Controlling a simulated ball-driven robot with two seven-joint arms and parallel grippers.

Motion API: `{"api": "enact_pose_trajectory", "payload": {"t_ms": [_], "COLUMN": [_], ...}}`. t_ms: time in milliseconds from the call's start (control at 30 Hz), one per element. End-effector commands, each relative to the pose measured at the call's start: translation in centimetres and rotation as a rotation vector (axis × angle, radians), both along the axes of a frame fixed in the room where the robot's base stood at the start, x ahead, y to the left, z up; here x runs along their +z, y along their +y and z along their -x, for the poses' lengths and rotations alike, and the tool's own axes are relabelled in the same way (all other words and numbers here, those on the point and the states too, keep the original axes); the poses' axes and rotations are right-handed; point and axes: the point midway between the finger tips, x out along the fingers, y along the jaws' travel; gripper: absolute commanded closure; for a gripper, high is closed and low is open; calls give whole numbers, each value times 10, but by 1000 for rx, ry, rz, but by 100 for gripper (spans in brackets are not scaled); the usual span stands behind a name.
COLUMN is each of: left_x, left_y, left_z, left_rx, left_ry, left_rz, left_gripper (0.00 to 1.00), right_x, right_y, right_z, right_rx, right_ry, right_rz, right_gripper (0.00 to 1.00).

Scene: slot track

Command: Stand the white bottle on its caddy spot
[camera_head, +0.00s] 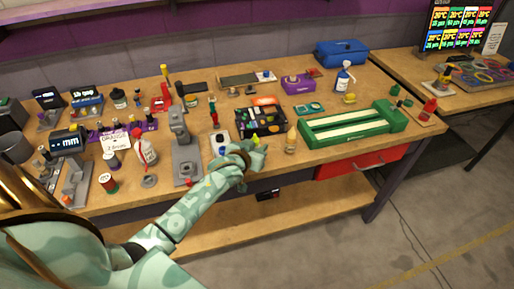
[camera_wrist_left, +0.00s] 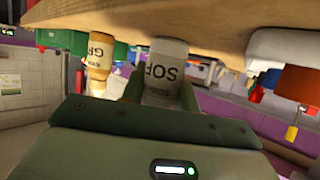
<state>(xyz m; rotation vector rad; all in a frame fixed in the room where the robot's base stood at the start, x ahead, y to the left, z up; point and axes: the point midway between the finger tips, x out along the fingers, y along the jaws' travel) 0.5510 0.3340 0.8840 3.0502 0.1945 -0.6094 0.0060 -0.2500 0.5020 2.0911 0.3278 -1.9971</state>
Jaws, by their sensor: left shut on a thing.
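My left gripper (camera_head: 246,157) is at the front edge of the bench, left of a cream bottle (camera_head: 291,141). In the left wrist view it is shut on a white bottle (camera_wrist_left: 165,72) with dark letters starting "SOF"; that picture is upside down. In the head view the gripper hides most of the held bottle, and a yellow-green tip (camera_head: 256,140) shows beside the fingers. The cream bottle also shows in the left wrist view (camera_wrist_left: 98,55), apart from the held one. I cannot tell which thing is the caddy. My right gripper is not in view.
A black compartment tray (camera_head: 240,123) is behind the gripper, and a white block (camera_head: 214,146) is left of it. A green tray (camera_head: 310,138) with pale strips is at the right. A grey stand (camera_head: 181,135) and white red-topped bottle (camera_head: 148,152) are further left.

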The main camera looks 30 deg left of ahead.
Motion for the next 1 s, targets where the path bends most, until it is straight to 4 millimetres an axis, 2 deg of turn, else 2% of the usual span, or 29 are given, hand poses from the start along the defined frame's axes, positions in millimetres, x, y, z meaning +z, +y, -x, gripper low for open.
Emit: {"api": "enact_pose_trajectory", "payload": {"t_ms": [233, 267, 333, 633, 767, 867, 1000], "left_x": [-1, -2, -1, -2, -7, 8, 12], "left_y": [0, 0, 0, 0, 0, -2, -13], "left_z": [0, 0, 0, 0, 0, 19, 58], "left_rx": [0, 0, 0, 0, -1, 2, 3], "left_ry": [-1, -1, -1, -1, 0, 0, 1], "left_rz": [1, 1, 0, 0, -2, 1, 4], "left_gripper": [92, 67, 48, 48, 48, 48, 48], "right_x": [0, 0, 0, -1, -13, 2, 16], "right_y": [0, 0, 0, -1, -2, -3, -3], "right_z": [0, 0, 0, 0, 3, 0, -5], "right_rx": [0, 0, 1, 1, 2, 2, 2], "right_ry": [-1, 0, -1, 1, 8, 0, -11], "right_rz": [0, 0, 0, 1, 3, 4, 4], "right_gripper": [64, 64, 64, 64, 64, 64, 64]}}
